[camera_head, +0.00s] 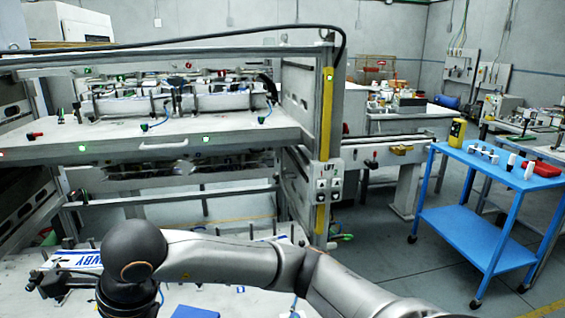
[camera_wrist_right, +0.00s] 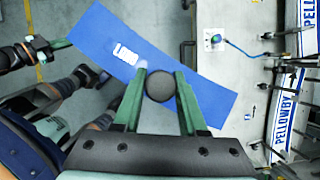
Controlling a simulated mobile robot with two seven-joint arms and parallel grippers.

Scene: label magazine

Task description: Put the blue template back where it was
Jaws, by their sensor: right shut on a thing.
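The blue template (camera_wrist_right: 88,37) is a flat blue strip with a small white label and a dark round knob (camera_wrist_right: 160,86). In the right wrist view my right gripper (camera_wrist_right: 161,76) has its green fingers on either side of the knob, shut on it. The template lies slantwise beyond the fingers, over the grey surface's edge. In the head view only a blue corner of it (camera_head: 195,312) shows at the bottom, and my right arm hides the gripper. A dark part with a green tip (camera_wrist_right: 58,44), probably my left gripper, shows at the wrist view's left; its jaws are unclear.
White strips with blue lettering (camera_wrist_right: 284,120) lie among clamps at the wrist view's right. In the head view, a raised machine shelf (camera_head: 180,128) stands above the lower bench. A blue cart (camera_head: 485,165) with small items stands at right, with open floor before it.

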